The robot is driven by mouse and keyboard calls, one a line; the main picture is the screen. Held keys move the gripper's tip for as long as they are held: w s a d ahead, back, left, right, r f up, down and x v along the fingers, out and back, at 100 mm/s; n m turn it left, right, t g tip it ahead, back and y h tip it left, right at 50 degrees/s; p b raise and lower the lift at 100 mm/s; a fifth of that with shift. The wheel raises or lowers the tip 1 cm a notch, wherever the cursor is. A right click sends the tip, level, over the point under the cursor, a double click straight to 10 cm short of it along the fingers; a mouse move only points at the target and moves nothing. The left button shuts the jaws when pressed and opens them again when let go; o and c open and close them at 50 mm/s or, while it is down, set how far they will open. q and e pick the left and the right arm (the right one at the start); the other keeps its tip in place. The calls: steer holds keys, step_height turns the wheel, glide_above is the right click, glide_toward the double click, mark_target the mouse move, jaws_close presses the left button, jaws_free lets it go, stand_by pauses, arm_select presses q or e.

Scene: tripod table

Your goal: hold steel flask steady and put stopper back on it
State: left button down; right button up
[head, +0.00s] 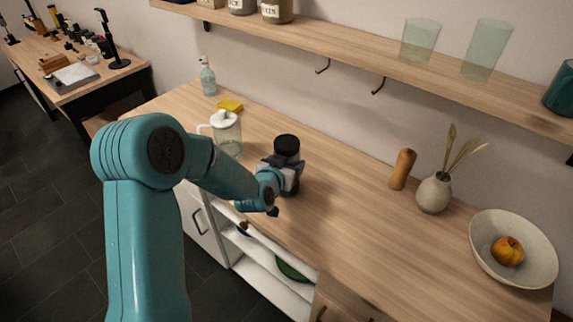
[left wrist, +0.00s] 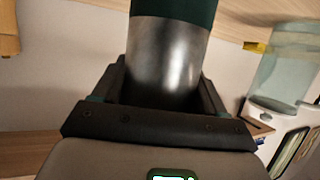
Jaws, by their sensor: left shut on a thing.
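The steel flask (head: 287,155) stands on the wooden counter, with a dark, round top in the head view. In the left wrist view its bare steel wall (left wrist: 168,60) shows, with a dark green band at the picture's upper edge. My left gripper (head: 281,180) is shut around the flask's side, and its jaws flank the steel wall in the wrist view (left wrist: 165,95). I cannot tell whether the dark top is the stopper or part of the flask. No separate stopper can be made out. My right gripper is not in view.
A glass jug (head: 226,135) with a white lid stands left of the flask, near a yellow sponge (head: 230,106) and a bottle (head: 208,77). A wooden mill (head: 402,169), a vase (head: 434,193) and a bowl (head: 484,262) stand right. The counter between flask and mill is clear.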

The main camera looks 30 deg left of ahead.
arm_select(q)
steer(key=shift+f, duration=0.25)
steer(key=shift+r, duration=0.1)
steer(key=shift+c, duration=0.2)
jaws_free()
steer(key=shift+f, duration=0.2)
